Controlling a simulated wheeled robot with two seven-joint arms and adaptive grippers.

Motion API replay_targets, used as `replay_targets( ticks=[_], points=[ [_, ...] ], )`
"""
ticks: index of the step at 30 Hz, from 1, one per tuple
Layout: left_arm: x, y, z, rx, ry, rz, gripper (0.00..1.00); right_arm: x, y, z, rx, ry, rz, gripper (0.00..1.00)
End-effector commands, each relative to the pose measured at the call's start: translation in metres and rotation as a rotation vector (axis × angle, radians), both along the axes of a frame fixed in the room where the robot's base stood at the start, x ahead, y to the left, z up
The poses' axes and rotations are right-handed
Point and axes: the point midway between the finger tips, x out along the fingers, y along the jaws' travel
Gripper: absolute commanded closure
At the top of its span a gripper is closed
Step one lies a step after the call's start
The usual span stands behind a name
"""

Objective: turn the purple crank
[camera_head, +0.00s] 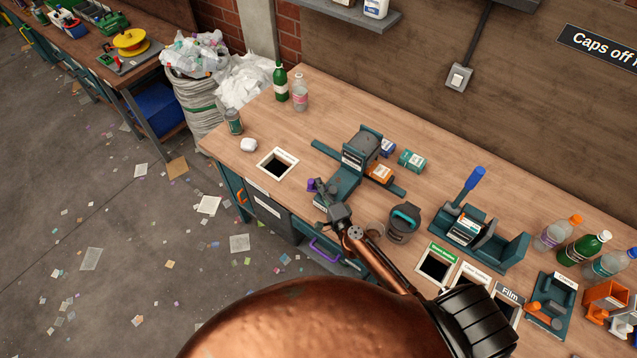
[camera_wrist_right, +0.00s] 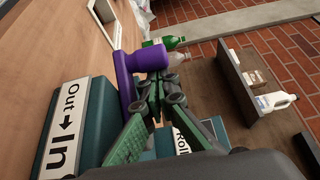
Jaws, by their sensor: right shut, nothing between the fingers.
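The purple crank (camera_head: 311,184) sits at the near end of a teal machine (camera_head: 345,184) on the workbench. In the right wrist view the purple crank (camera_wrist_right: 127,80) shows large, with a thick upright part and a stub pointing right. My right gripper (camera_head: 322,186) is shut and empty, just right of the crank. In the right wrist view its green-padded fingers (camera_wrist_right: 158,88) come together close beside the crank's stub; I cannot tell whether they touch it. The gripper partly hides the near end of the machine. My left gripper is not in view.
An "Out → In" label (camera_wrist_right: 68,120) is beside the crank. A square bench hole (camera_head: 278,163) lies to its left. A round dark container (camera_head: 404,222) and a blue-handled teal press (camera_head: 470,225) stand to the right. Bottles (camera_head: 281,82) stand at the back left.

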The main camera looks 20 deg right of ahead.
Motion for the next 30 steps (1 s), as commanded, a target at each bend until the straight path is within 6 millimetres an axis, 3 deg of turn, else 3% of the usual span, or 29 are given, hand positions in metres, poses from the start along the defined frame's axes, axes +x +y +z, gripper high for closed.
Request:
replay_targets(
  ticks=[23,30],
  points=[
    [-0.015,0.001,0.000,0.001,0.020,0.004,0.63,-0.002,0.005,-0.002,0.003,0.003,0.009,1.00],
    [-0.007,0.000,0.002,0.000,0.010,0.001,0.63,-0.022,0.003,-0.002,0.001,0.003,0.018,1.00]
  ],
)
